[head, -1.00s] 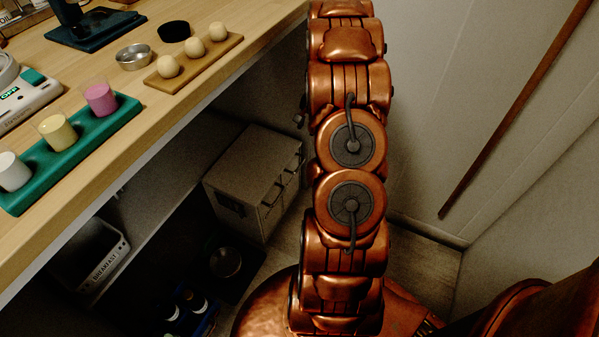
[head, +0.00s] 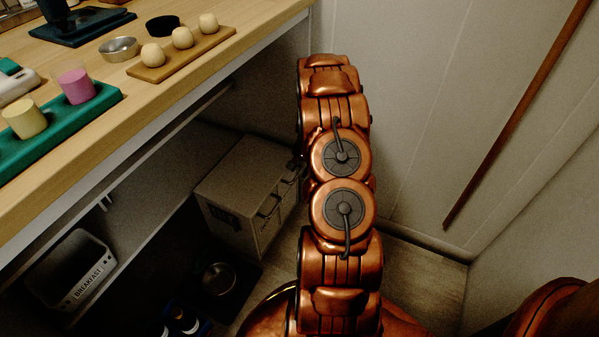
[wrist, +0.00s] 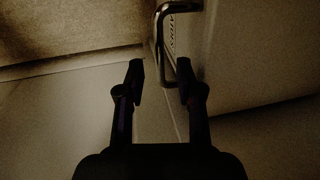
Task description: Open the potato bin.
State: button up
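A grey box-shaped bin unit (head: 238,190) stands on the floor under the counter in the head view, with handles (head: 268,205) on its right-hand face and a dark label on its left face. I cannot tell from the head view which part is the potato bin. In the wrist view a pale front panel (wrist: 235,65) carries a metal bar handle (wrist: 160,40) and dark lettering, too dim to read. My gripper (wrist: 160,75) is open, its two fingers apart, with the lower end of the handle showing between the fingertips, nearer the right one. I cannot tell whether they touch.
The wooden counter (head: 150,105) overhangs the unit on the left. A breakfast bin (head: 75,270) and a dark round-topped item (head: 218,279) sit below it. A wall with a brown diagonal rail (head: 515,125) closes the right side. Some floor (head: 420,275) is clear.

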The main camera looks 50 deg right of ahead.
jog(key=shift+w+f, duration=0.15)
jog(key=shift+f, duration=0.4)
jog(key=shift+c, duration=0.4)
grip_shut()
